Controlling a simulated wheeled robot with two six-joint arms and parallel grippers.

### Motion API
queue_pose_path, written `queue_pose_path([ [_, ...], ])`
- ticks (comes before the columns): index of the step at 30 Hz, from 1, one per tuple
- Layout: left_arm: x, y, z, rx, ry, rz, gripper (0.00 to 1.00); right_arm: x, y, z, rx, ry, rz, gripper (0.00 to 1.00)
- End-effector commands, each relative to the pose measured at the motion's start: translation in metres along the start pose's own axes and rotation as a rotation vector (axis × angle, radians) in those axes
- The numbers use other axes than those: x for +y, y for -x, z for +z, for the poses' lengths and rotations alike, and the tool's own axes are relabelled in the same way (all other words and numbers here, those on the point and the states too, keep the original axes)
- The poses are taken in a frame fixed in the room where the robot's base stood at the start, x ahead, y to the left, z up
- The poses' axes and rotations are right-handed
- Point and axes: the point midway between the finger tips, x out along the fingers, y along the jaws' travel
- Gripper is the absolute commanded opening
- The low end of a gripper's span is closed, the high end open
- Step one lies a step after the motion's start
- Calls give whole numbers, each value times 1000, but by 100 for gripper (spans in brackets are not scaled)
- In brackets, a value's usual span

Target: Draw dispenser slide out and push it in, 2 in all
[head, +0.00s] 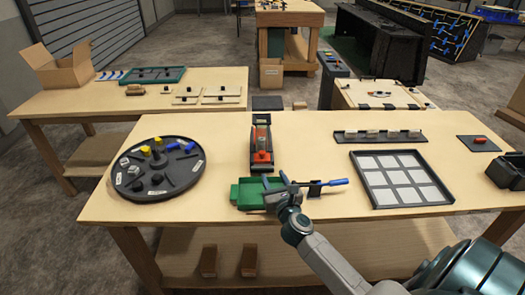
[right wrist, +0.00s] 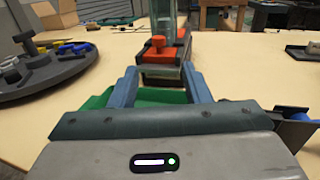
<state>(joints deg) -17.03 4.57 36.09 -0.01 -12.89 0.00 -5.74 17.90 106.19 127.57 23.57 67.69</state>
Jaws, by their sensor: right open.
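The dispenser (head: 261,145) stands near the middle of the table, a dark narrow unit with orange-red parts. In the right wrist view its clear upright column (right wrist: 168,18) rises behind an orange knob (right wrist: 158,42) on the slide at its near end. My right gripper (head: 276,180) is open and empty, in front of the dispenser and above a green tray (head: 243,195). In the right wrist view its two blue-grey fingers (right wrist: 160,85) stand apart, with the dispenser's near end beyond and between them. I cannot tell whether they touch it. My left gripper is not in view.
A round dark tray (head: 158,182) with small parts stands at the left. A blue-handled tool (head: 334,183) lies just right of my gripper. A gridded tray (head: 400,179) and a dark rack (head: 380,136) stand to the right. The tabletop between round tray and dispenser is clear.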

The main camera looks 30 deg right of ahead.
Motion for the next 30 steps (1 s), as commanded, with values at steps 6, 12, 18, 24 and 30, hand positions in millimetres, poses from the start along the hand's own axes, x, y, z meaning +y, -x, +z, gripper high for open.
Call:
queue_pose_path([
  [6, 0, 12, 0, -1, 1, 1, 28, -19, 6, 4, 19, -8, 128, 43],
  [12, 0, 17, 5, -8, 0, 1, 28, -19, -4, 5, 22, -14, 144, 43],
  [18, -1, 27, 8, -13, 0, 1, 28, -14, -39, 6, 20, -16, 141, 43],
  [24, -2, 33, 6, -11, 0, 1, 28, -9, -73, 4, 21, -15, 142, 43],
  [30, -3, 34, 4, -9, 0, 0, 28, -6, -94, 2, 21, -14, 142, 43],
])
